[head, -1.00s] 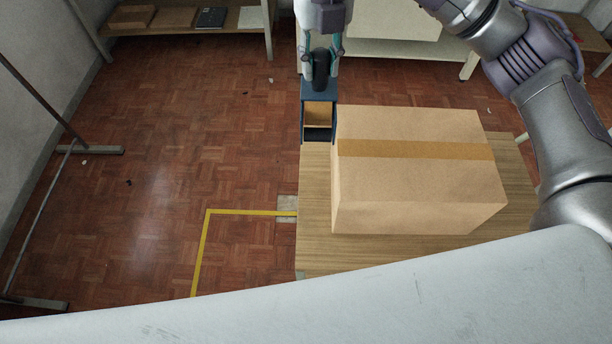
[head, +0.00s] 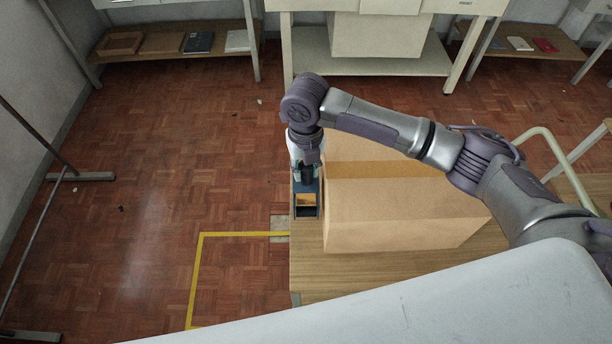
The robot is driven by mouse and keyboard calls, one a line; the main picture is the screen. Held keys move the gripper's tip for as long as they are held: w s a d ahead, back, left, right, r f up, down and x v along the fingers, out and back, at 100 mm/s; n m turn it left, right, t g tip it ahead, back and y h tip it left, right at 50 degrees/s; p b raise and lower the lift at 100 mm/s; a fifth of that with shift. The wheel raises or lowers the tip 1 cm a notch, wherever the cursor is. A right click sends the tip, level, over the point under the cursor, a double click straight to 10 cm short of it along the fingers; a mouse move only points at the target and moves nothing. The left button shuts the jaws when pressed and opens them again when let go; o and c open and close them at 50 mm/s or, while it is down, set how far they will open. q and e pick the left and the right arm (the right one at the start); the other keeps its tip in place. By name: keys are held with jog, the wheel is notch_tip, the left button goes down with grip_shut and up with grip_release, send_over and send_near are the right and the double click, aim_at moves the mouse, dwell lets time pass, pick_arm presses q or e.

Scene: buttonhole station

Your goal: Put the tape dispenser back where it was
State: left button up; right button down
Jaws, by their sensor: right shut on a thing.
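The tape dispenser (head: 306,211) is a dark blue frame with an orange-tan part inside. It is at the left end of the wooden table, just left of the cardboard box. My right gripper (head: 307,178) points down and is shut on the top of the dispenser. The arm reaches over the box from the right and hides part of it. I cannot tell whether the dispenser touches the table top. My left gripper is not in view.
The large taped cardboard box (head: 400,213) fills most of the wooden table (head: 370,273). A narrow strip of table is bare in front. Yellow floor tape (head: 235,235) lies left of the table. A white bench (head: 370,66) and a shelf (head: 160,55) stand behind.

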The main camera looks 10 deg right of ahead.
aim_at(306, 180)
notch_tip(306, 180, down, 4)
jog(key=shift+r+p, duration=0.2)
jog(key=shift+p, duration=0.15)
jog(key=shift+f, duration=0.3)
jog(key=shift+f, duration=0.15)
jog(key=c, duration=1.2)
grip_release()
jog(key=shift+o, duration=0.2)
notch_tip(306, 180, up, 12)
jog(key=shift+r+b, duration=0.15)
jog(key=shift+b, duration=0.7)
